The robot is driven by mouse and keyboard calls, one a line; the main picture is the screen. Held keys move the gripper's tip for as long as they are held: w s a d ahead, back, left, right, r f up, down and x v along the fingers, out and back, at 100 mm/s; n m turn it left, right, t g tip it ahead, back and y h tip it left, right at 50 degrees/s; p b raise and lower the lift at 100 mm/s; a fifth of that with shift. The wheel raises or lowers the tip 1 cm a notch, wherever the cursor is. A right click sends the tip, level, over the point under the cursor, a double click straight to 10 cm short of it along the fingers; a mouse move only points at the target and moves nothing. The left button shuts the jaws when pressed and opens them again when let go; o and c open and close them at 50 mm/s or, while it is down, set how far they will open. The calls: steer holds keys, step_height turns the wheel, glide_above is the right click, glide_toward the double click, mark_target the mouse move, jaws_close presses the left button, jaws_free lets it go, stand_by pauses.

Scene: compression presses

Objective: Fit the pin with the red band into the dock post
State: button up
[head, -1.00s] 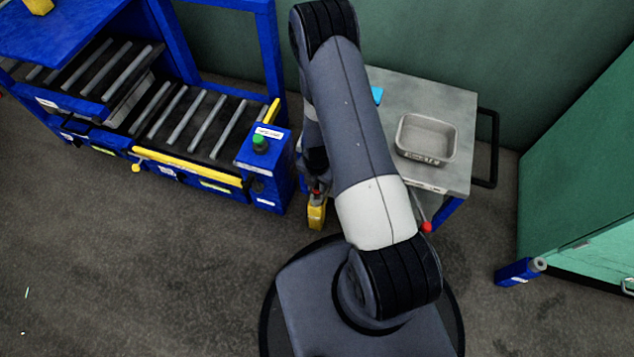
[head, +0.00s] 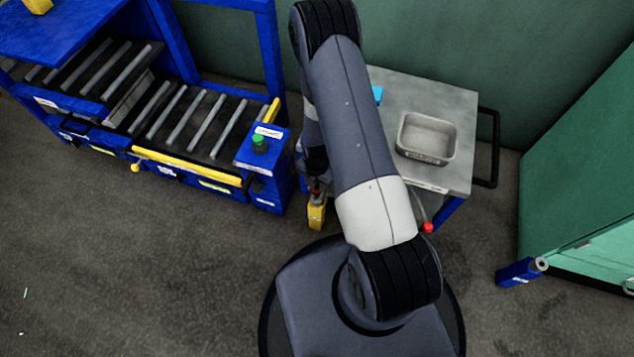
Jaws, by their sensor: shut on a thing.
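My gripper (head: 316,183) points down at the left of my forearm, between the blue press and the grey cart, and my arm partly covers it. It is shut on the pin with the red band (head: 317,191), of which only a small red and grey bit shows. A yellow post (head: 316,214), which looks like the dock post, is directly below the jaws. The pin's lower end is at the post's top; I cannot tell whether it is in the hole or only above it.
The blue press with rollers (head: 190,125) and its green-button box (head: 262,155) stand close at left. The grey cart (head: 455,110) carries a metal tray (head: 426,138). A red knob (head: 427,227) sticks out at the cart's front. A green cabinet (head: 590,180) stands at right.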

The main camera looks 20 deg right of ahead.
steer(key=shift+f+b, duration=0.35)
steer(key=shift+b, duration=0.1)
stand_by(0.4)
steer(key=shift+s+f, duration=0.1)
steer(key=shift+s, duration=0.15)
stand_by(0.8)
steer(key=shift+w+a+b, duration=0.1)
steer(key=shift+b, duration=0.5)
stand_by(0.7)
